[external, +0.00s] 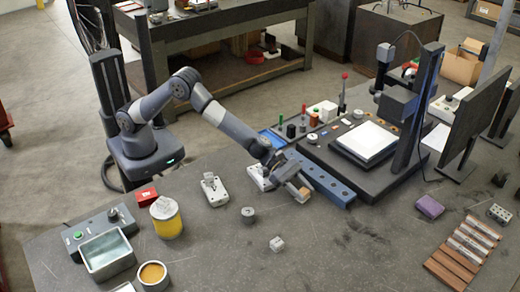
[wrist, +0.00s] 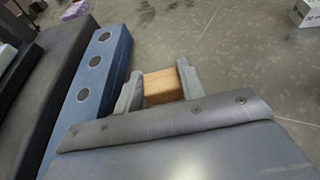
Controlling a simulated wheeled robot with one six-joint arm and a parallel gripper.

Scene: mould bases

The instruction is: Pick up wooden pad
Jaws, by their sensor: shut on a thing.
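The wooden pad (wrist: 162,87) is a light brown block, seen in the wrist view between my two gripper fingers. My gripper (wrist: 160,82) is shut on it, one finger at each side.
The blue bar (external: 325,182) lies along the dark machine base (external: 372,185). A small metal block (external: 277,244) and a grey cylinder (external: 248,214) stand nearer the front. A purple block (external: 430,207) and a slatted wooden rack (external: 462,252) are at right. The table between is mostly clear.

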